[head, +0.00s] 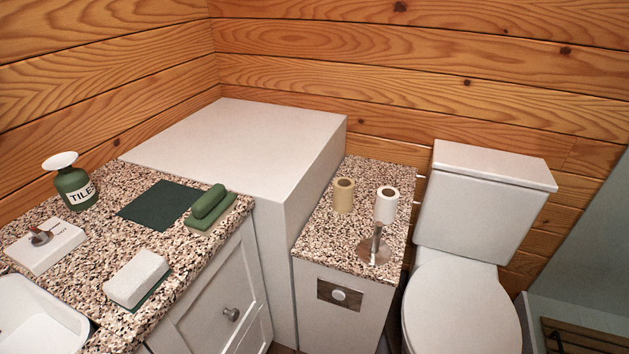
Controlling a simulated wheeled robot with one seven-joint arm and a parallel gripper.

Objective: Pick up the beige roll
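The beige roll (344,196) stands upright on the speckled top of the narrow cabinet (339,241), toward its back left. Its dark core hole faces up. A white roll (387,204) sits close to its right, at the top of a metal stand (377,245) on the same cabinet top. A small gap shows between the two rolls. My gripper is not in view in the head view.
A tall white box (240,145) rises left of the narrow cabinet. A toilet (465,260) stands to the right. The left counter holds a green bottle (75,188), a dark green cloth (159,205), a green brush (210,208) and a white sponge (136,278).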

